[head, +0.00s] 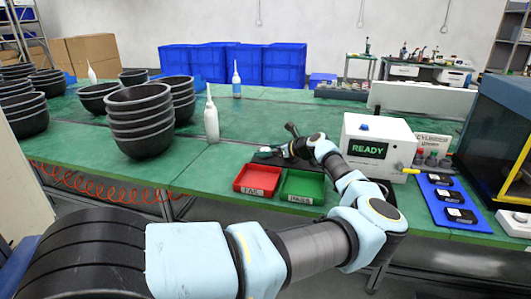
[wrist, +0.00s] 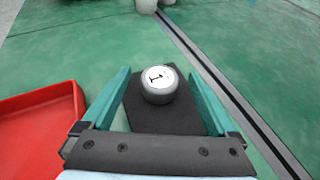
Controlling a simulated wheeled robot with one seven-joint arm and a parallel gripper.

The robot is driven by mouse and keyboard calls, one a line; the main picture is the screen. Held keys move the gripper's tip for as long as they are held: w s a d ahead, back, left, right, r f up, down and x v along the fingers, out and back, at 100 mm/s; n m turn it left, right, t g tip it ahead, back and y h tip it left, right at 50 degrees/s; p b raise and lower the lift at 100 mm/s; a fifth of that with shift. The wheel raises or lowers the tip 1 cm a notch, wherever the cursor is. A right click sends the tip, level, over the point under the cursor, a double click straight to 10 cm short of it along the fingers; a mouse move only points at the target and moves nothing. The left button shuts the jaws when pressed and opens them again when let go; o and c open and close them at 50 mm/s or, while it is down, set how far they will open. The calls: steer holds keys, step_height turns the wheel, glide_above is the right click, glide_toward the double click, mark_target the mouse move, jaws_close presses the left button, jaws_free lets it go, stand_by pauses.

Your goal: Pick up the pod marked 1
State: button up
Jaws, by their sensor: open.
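The pod marked 1 (wrist: 159,80) is a round dark puck with a white top bearing a black "1", seen in the wrist view. It sits on a dark flat pad (wrist: 150,121) on the green table. My gripper (wrist: 158,73) is open, with one teal finger on each side of the pod and visible gaps between. In the head view my gripper (head: 287,142) is low over the table behind the red and green trays. The pod is too small to make out surely there.
The red FAIL tray (head: 257,192) and green PASS tray (head: 302,200) stand at the front edge. The READY box (head: 378,172) is right of my gripper, and a blue mat (head: 436,220) holds black units. A white bottle (head: 211,122) and stacked black bowls (head: 138,143) stand left.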

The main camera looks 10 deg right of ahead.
steer(key=shift+c, duration=0.3)
steer(key=c, duration=1.4)
